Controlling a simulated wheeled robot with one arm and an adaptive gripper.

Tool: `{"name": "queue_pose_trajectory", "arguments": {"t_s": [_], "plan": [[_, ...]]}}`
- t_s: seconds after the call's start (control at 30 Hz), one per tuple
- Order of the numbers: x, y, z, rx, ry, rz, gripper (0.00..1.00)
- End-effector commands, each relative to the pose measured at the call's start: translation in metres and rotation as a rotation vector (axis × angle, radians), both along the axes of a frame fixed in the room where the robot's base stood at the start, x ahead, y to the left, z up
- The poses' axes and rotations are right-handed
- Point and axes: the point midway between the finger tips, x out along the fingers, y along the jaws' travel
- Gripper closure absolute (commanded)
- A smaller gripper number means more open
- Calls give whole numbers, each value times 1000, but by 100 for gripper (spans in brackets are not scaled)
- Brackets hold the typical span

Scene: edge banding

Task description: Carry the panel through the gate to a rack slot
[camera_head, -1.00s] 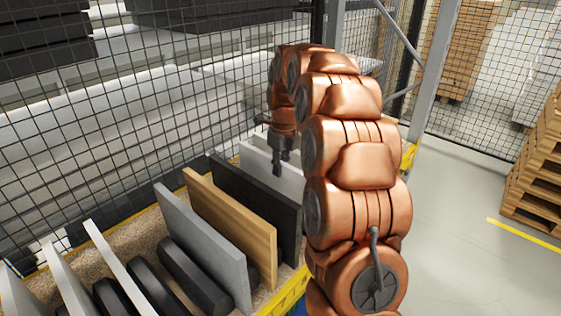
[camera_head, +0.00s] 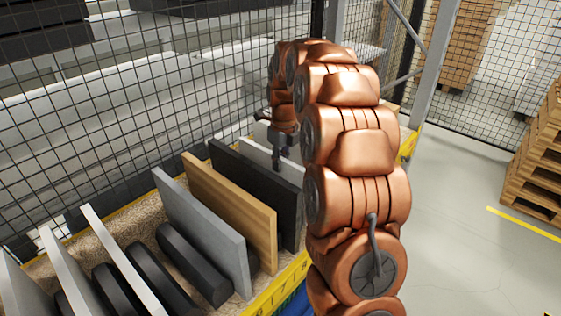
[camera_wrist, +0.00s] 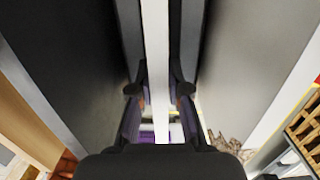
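A pale, thin upright panel (camera_wrist: 156,50) runs between the two fingers of my gripper (camera_wrist: 159,92) in the wrist view. The dark fingers stand one on each side of it, very close. I cannot tell if both pads press on it. In the head view my gripper (camera_head: 279,163) is low at the pale panel (camera_head: 257,150), just behind the black panel (camera_head: 265,190). My arm hides part of that pale panel. No gate or rack slot can be made out for certain.
A mesh fence (camera_head: 100,120) runs behind. Wooden pallets (camera_head: 540,165) stand at the right. The floor (camera_head: 460,200) between is clear.

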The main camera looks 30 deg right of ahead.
Motion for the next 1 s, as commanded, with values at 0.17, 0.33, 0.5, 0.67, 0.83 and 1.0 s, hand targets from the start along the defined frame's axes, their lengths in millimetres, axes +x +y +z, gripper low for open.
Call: {"name": "queue_pose_trajectory", "arguments": {"t_s": [0.17, 0.33, 0.5, 0.67, 0.83, 1.0], "plan": [[0, 0, 0, 0, -1, 0, 65], [0, 0, 0, 0, 0, 0, 56], [0, 0, 0, 0, 0, 0, 56], [0, -1, 6, -1, -1, -1, 56], [0, -2, 31, -2, -6, -1, 56], [-2, -3, 61, -1, -2, -1, 56]]}}
